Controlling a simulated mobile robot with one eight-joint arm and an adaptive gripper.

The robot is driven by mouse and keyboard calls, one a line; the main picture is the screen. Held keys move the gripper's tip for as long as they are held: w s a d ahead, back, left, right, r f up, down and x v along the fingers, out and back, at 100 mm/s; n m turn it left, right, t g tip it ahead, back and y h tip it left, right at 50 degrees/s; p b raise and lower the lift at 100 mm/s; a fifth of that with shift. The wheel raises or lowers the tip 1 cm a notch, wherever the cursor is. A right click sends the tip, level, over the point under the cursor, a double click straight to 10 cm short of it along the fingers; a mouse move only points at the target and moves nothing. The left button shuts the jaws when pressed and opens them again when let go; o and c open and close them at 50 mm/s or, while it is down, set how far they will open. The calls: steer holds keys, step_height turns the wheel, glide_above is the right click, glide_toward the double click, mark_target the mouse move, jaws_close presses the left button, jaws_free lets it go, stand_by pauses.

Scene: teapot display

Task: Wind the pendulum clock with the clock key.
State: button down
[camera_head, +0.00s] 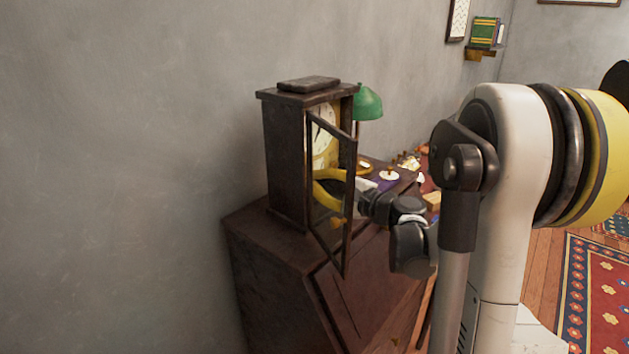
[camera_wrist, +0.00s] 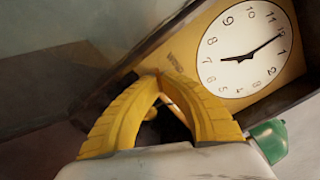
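The pendulum clock (camera_head: 284,165) is a dark wooden case standing on a dark desk, its glazed door (camera_head: 349,215) swung open toward me. Its white dial (camera_wrist: 240,52) on a brass-coloured panel shows at the upper right of the wrist view. My gripper (camera_head: 315,182) reaches inside the case below the dial. Its yellow fingertips (camera_wrist: 158,76) come together close to the panel, beside small lettering. I cannot make out the clock key; anything thin between the tips is hidden. A small brass-coloured round thing (camera_head: 337,222) shows low in the case, perhaps the pendulum bob.
The open door stands close beside my gripper and wrist. The desk (camera_head: 265,258) carries a green lamp (camera_head: 368,103) behind the clock and several small items to the right. The grey wall is close behind the clock.

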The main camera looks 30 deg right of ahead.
stand_by(0.4)
steer(key=c, duration=1.9)
jaws_free()
steer(key=shift+s, duration=0.1)
steer(key=v, duration=1.1)
steer(key=shift+s+d, duration=0.15)
steer(key=shift+s, duration=0.25)
